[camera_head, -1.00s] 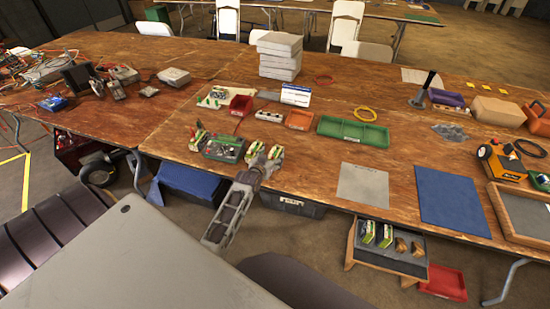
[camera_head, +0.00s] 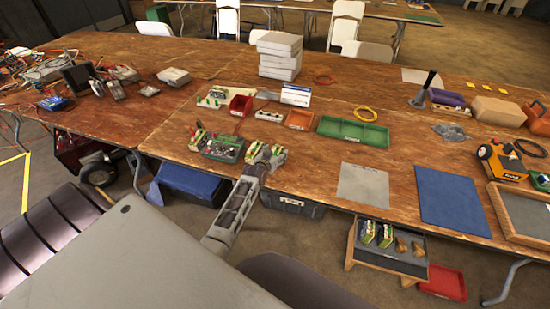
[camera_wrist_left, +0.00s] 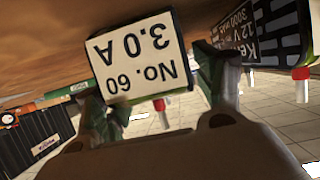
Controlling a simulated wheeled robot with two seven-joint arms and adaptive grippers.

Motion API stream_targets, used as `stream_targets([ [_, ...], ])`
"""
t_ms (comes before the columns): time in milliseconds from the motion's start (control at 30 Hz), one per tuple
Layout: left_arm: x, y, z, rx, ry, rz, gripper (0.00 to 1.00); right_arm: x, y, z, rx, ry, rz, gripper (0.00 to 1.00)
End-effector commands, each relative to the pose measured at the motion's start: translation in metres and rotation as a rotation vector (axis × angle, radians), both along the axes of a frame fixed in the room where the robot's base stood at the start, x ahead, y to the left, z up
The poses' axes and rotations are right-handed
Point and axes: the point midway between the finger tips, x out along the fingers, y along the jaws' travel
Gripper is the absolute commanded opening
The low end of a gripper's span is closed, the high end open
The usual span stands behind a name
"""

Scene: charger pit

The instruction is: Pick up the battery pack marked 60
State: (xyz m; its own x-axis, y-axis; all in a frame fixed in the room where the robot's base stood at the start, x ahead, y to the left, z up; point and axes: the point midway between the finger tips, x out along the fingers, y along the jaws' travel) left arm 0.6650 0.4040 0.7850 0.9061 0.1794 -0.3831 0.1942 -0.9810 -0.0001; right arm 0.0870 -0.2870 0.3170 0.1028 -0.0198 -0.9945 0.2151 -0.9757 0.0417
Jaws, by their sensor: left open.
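The battery pack marked 60 shows in the left wrist view as a pale label (camera_wrist_left: 140,58) reading "No. 60 3.0A" upside down. It stands on the wooden table. In the head view I take it to be the right one (camera_head: 279,151) of two packs at the table's front edge. My left gripper (camera_head: 266,163) is open there, partly covering the packs. In the left wrist view its fingers (camera_wrist_left: 160,100) lie on both sides of the marked pack; contact cannot be told. A second pack (camera_wrist_left: 268,32) with a dark "12V 3000 mAh" label stands just outside the right-hand finger. My right gripper is not in view.
A green tray (camera_head: 353,131), an orange bin (camera_head: 299,120) and a red bin (camera_head: 240,104) lie behind. A grey mat (camera_head: 363,186) lies to the right, with bare wood between.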

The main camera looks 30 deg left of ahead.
Motion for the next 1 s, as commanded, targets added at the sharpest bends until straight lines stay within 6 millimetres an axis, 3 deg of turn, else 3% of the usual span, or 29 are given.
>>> stream_targets([
  [367, -0.0002, 0.0, 0.0001, 0.0, 0.0, 0.0, 0.7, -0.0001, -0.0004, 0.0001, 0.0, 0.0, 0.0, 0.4],
  [900, -0.0003, -0.0002, 0.0, 0.0, 0.0, 0.0, 0.01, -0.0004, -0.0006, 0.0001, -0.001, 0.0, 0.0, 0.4],
  [1000, 0.0009, 0.0002, 0.0027, 0.001, -0.005, 0.0, 0.0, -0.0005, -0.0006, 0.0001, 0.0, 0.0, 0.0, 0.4],
])
